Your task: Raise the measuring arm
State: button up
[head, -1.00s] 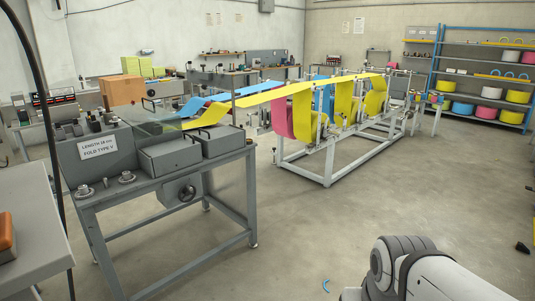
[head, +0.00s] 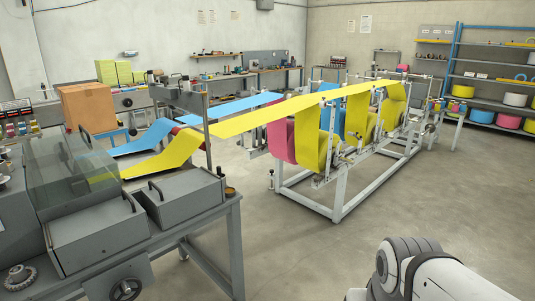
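I cannot clearly pick out the measuring arm. An upright post with a dark crossbar (head: 180,98) stands at the far end of the grey machine (head: 85,215), where the cloth strips come in. A yellow strip (head: 170,153) and a blue strip (head: 135,140) slope down there towards the machine. Beyond it, yellow, pink and blue cloth hangs on a white roll stand (head: 337,190). A rounded grey and white part of my arm shows at the bottom right. My gripper is not in view.
The machine has a clear cover (head: 75,175) and two grey boxes with handles; a handwheel (head: 126,290) sits below. A cardboard box (head: 88,107) stands behind it. Shelves with coloured rolls (head: 480,118) line the right back. The floor (head: 300,255) between machine and my arm is clear.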

aim_at(133, 132)
jog(key=u, duration=0.05)
jog(key=i, duration=4.55)
jog(key=u, duration=1.7)
jog(key=i, duration=2.65)
jog(key=u, duration=1.4)
